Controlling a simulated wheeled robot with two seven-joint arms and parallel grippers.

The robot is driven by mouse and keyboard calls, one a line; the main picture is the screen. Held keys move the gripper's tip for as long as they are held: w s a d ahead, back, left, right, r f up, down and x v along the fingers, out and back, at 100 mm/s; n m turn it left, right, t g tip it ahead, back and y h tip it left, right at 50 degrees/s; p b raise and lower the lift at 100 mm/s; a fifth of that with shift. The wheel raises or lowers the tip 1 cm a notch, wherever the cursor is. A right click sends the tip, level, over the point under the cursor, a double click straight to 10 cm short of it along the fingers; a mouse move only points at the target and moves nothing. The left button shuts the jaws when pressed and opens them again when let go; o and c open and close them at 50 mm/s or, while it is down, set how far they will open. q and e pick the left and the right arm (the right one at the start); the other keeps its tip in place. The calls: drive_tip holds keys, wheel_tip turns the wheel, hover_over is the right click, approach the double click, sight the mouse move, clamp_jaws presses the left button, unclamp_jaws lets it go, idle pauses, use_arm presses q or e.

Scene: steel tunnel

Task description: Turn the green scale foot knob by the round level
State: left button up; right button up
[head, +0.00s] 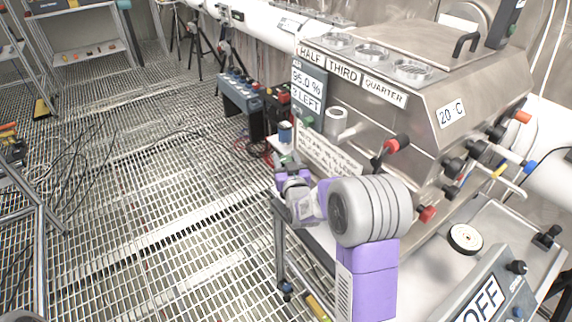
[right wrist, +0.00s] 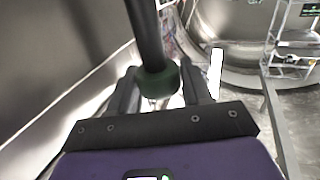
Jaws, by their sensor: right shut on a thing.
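The green knob (right wrist: 158,82) shows in the right wrist view at the lower end of a dark post, between the two fingers. My right gripper (right wrist: 161,88) is shut on it, one finger on each side. In the head view my right gripper (head: 288,160) reaches beside the steel machine, by a small pale stand (head: 280,146) that bears a blue-topped jar (head: 285,132). The knob is hidden there behind the gripper. I cannot make out the round level for certain. My left gripper is not in view.
The steel machine (head: 440,85) with a red-tipped lever (head: 397,143) stands to the right of the gripper. A white disc (head: 465,239) and an OFF panel (head: 483,300) are at the lower right. A blue-grey box (head: 240,95) stands behind.

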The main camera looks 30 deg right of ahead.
drive_tip(key=shift+y, duration=0.3)
drive_tip(key=o, duration=1)
drive_tip(key=shift+c, duration=0.2)
